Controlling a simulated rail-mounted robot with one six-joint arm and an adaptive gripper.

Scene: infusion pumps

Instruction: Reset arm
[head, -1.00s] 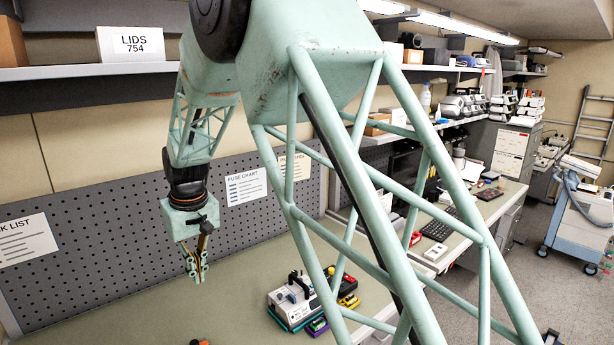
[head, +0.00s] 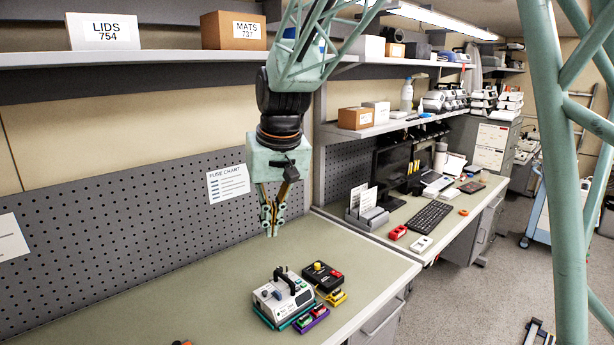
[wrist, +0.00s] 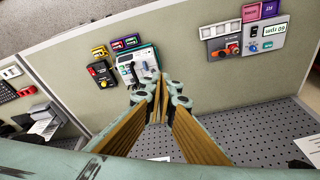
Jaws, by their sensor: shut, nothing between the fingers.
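My gripper (head: 271,229) is shut and empty. In the head view it points down in the air above the workbench, in front of the pegboard and behind the white infusion pump. In the wrist view the fingertips (wrist: 159,88) are together, just in front of the white pump as seen there. The white pump (head: 283,297) with a dark handle stands on the bench; it also shows in the wrist view (wrist: 136,65). A black device (head: 322,275) with a yellow knob and a red button stands beside it, and shows in the wrist view too (wrist: 102,74).
Purple (head: 311,319) and yellow (head: 337,298) trays with small parts lie beside the devices. A shelf (head: 180,58) with boxes runs above the bench. A second desk (head: 440,230) with a monitor and keyboard stands to the right.

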